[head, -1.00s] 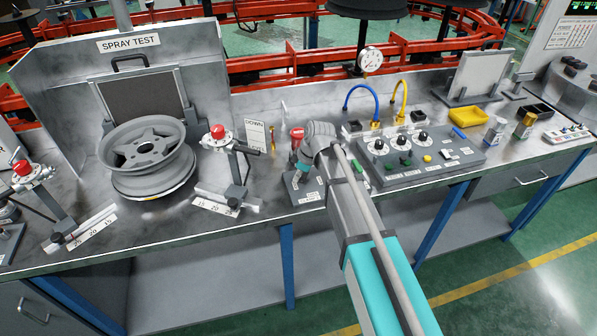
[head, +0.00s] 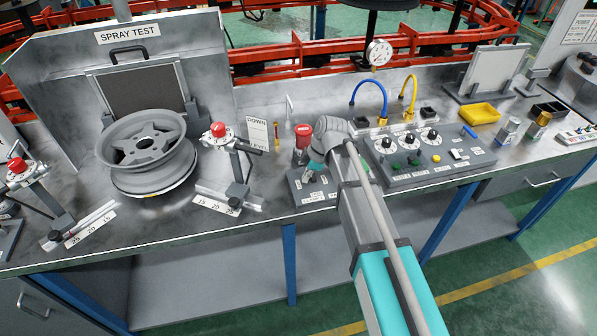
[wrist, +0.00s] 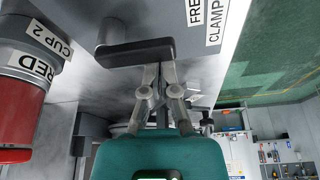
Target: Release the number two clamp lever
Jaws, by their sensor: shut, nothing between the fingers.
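The clamp station's grey base (head: 322,197) carries white labels and sits on the bench below my wrist. In the wrist view a dark bar-shaped lever grip (wrist: 135,52) on a pale metal stem lies across the tips of my gripper (wrist: 160,70). The fingers are shut with nothing between them, and their tips look close to or against the bar; contact is not clear. Labels reading FREE and CLAMP (wrist: 214,22) show beside it. The red cup (wrist: 20,95), marked RED CUP 2, is at the left. In the head view my gripper (head: 312,175) is partly hidden by my wrist.
The red cup's body (head: 302,137) stands close behind my wrist. A control panel (head: 430,165) with knobs is to the right. A gauge post with a red cap (head: 218,130) and a wheel (head: 147,145) on its stand are to the left. The bench front edge is close.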

